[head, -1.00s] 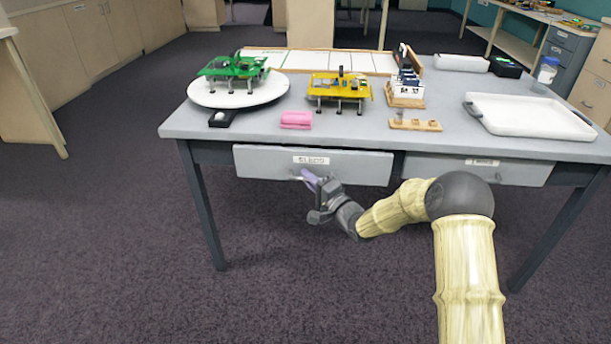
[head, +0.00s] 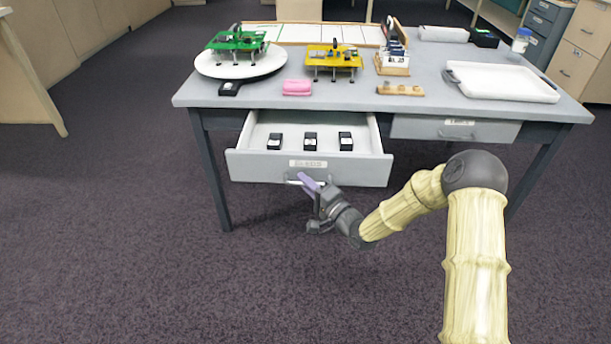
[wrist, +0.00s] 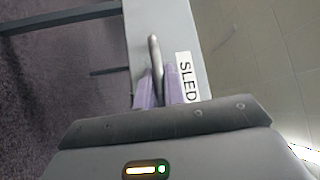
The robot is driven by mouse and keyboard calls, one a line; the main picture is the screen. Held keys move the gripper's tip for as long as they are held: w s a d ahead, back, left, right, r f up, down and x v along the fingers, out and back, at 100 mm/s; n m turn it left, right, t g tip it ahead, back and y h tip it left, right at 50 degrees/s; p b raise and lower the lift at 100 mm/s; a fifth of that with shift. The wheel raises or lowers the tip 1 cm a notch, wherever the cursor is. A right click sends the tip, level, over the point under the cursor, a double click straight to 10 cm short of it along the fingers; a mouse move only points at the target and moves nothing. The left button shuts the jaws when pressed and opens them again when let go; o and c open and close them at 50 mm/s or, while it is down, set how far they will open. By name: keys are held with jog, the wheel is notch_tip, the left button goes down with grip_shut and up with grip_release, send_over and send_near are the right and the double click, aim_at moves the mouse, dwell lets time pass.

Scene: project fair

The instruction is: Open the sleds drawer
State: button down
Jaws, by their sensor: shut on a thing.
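The sleds drawer (head: 262,168) is pulled out from the left side of the grey table. Its front carries a white label, which reads "SLED" in the wrist view (wrist: 187,80). Inside lie three small black blocks (head: 310,140) with white tops, set in a row. My gripper (head: 312,184) is at the drawer front, with its purple fingers shut on the metal bar handle (head: 292,182). In the wrist view the handle (wrist: 154,52) runs between the two fingers.
A second drawer (head: 455,130) to the right is shut. On the table (head: 370,102) are a white turntable (head: 215,70) with a green board, a yellow board (head: 333,58), a pink block (head: 297,87) and a white tray (head: 505,84). The floor before the drawer is clear.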

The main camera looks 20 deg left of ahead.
jog(key=shift+s+d, duration=0.1)
jog(key=shift+d, duration=0.05)
jog(key=c, duration=1.8)
grip_release()
jog(key=shift+f, duration=0.1)
jog(key=shift+o, duration=0.2)
jog(key=shift+s, duration=0.15)
jog(key=p+v, duration=0.3)
jog(key=v, duration=1.4)
jog(key=shift+d, duration=0.15)
